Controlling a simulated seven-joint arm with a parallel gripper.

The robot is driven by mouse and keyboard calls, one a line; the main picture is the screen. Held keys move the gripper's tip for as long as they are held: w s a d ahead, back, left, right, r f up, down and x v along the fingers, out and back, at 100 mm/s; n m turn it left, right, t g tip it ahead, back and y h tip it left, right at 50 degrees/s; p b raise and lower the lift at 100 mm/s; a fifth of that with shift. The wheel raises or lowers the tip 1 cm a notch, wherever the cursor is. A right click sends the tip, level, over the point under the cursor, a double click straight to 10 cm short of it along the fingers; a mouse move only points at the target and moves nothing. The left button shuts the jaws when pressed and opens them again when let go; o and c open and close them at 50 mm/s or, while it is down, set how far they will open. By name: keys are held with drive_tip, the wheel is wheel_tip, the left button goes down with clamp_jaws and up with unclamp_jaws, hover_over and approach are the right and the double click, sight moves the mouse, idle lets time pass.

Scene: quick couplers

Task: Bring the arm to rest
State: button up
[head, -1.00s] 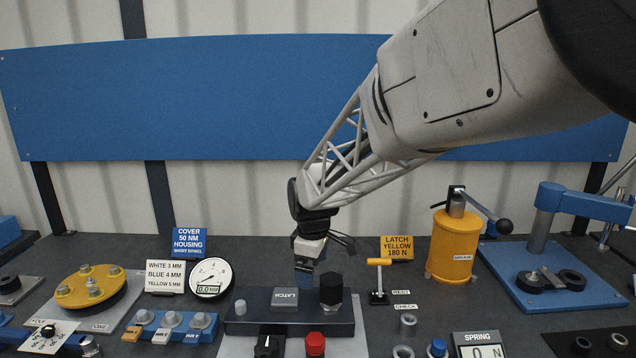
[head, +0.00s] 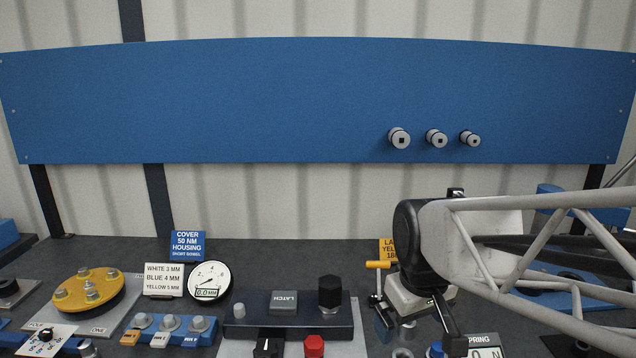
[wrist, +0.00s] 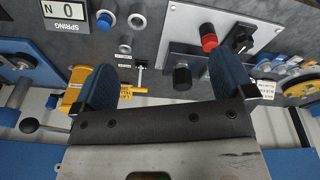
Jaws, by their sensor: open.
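My gripper (head: 416,332) hangs at the right of the bench in the head view, in front of the yellow T-handle (head: 378,265). In the wrist view my gripper (wrist: 163,80) has its two blue fingers wide apart with nothing between them. The T-handle (wrist: 130,90) shows there near the left finger, and the latch fixture's black knob (wrist: 182,77) shows between the fingers, beyond them. My arm comes in from the right edge of the head view and covers much of the yellow cylinder and blue press.
The latch fixture (head: 262,327) stands left of my gripper with a black hex knob (head: 330,292) standing up. A gauge (head: 209,281) and yellow flange (head: 90,288) are farther left. Three round sockets (head: 437,139) sit on the blue back panel (head: 250,100). The space above the left bench is clear.

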drive_tip(key=s+d+f+m, duration=0.1)
drive_tip(key=s+d+m, duration=0.2)
drive_tip(key=s, duration=0.6)
drive_tip(key=shift+s+d+f+m+t, duration=0.25)
drive_tip(key=shift+s+m+t, duration=0.05)
drive_tip(key=shift+m, duration=0.3)
idle(1.0)
